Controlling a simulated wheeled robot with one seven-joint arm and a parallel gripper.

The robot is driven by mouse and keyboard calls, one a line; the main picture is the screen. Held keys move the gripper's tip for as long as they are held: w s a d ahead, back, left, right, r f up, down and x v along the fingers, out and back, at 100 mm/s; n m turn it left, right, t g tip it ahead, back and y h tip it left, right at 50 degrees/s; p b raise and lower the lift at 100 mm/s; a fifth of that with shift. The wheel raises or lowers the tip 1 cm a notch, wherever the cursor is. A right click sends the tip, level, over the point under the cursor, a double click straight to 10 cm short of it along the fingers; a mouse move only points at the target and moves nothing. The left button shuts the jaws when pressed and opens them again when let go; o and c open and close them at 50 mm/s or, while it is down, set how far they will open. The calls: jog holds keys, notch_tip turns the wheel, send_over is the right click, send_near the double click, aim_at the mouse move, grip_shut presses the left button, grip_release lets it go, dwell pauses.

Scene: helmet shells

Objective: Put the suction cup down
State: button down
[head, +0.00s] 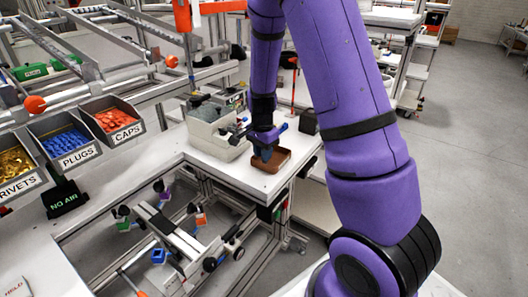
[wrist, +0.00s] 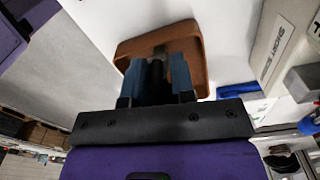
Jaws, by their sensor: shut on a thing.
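My gripper (head: 265,150) points down at a small brown tray (head: 283,160) near the corner of the white bench. In the wrist view its blue fingers (wrist: 160,75) are shut on a dark, narrow thing with a grey top, which I take to be the suction cup (wrist: 157,70). The held thing is over or inside the brown tray (wrist: 192,32); I cannot tell if it touches the tray floor. In the head view the fingers hide the suction cup.
A pale grey box (head: 215,135) stands left of the tray, and a dark block (head: 308,121) stands behind it to the right. Bins of rivets (head: 15,163), plugs (head: 65,140) and caps (head: 115,118) line the bench at left. The bench's front edge is close to the tray.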

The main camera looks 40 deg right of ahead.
jog(key=shift+f, duration=0.1)
jog(key=c, duration=0.9)
grip_release()
jog(key=shift+c, duration=0.2)
jog(key=s+a+r+n+t, duration=0.1)
jog(key=s+a+r+n, duration=0.1)
jog(key=r, duration=0.8)
jog(key=s+a+r+n, duration=0.1)
jog(key=s+r+n, duration=0.15)
jog(key=r, duration=0.65)
jog(key=s+a+r+n+t, duration=0.1)
jog(key=s+a+r+n, duration=0.1)
jog(key=s, duration=0.5)
jog(key=s+a+r+n+t, duration=0.2)
jog(key=s+a+r+n, duration=0.1)
jog(key=s+r+n, duration=0.2)
jog(key=s+a+r+n+t, duration=0.1)
jog(key=s+a+r+n, duration=0.1)
jog(key=s, duration=0.7)
jog(key=shift+s+a+r+n, duration=0.25)
jog(key=shift+a+r+n, duration=0.1)
jog(key=shift+r+n, duration=0.7)
jog(key=shift+f, duration=0.15)
